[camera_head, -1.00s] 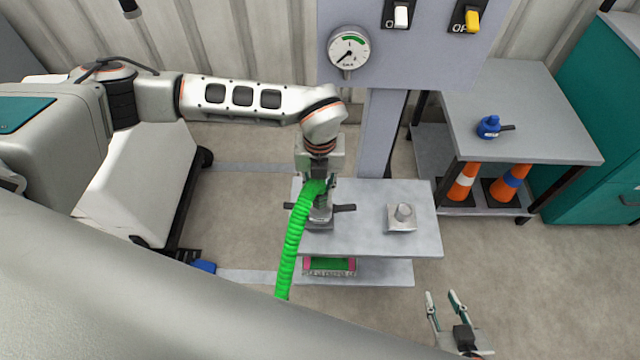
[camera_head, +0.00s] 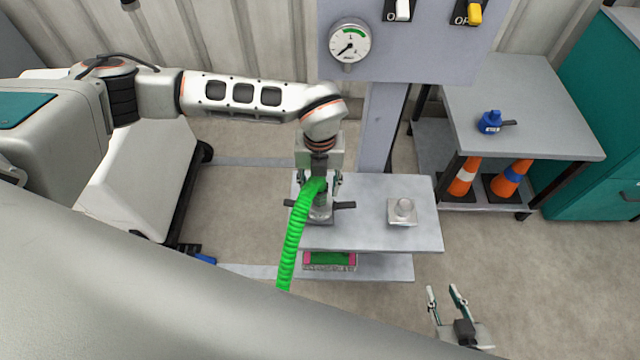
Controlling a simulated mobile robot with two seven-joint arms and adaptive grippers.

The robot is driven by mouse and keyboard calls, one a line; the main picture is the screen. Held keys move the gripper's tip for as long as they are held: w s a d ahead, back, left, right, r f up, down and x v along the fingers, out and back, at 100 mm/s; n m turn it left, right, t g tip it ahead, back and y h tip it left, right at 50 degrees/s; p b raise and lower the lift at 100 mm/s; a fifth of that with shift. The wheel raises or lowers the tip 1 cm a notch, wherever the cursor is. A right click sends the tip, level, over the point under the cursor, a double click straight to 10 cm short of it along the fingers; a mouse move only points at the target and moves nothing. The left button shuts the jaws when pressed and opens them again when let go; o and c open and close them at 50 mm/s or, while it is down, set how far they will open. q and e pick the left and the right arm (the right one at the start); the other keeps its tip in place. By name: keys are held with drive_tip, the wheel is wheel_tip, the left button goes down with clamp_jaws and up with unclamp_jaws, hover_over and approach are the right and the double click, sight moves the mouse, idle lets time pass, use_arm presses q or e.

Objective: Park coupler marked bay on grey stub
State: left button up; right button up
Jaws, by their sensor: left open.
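A green corrugated hose (camera_head: 292,250) ends at a grey coupler (camera_head: 321,214) with dark side levers, standing at the left of a small grey table (camera_head: 375,240). My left gripper (camera_head: 320,188) points down over it. Its fingers are open on either side of the hose end and hide part of the coupler. A grey stub (camera_head: 404,207) on a square plate stands bare to the right on the same table. A blue coupler (camera_head: 490,122) with a white label and dark lever sits on the side table; its label is too small to read. My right gripper (camera_head: 448,294) is open and empty at the lower right.
A grey panel post (camera_head: 382,130) with a gauge (camera_head: 350,41) and switches rises behind the small table. A green and pink item (camera_head: 330,260) lies on the lower shelf. The grey side table (camera_head: 525,95) has orange cones (camera_head: 508,180) beneath it.

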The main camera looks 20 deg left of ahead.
use_arm(q)
wheel_tip(320, 180, up, 12)
idle(0.5)
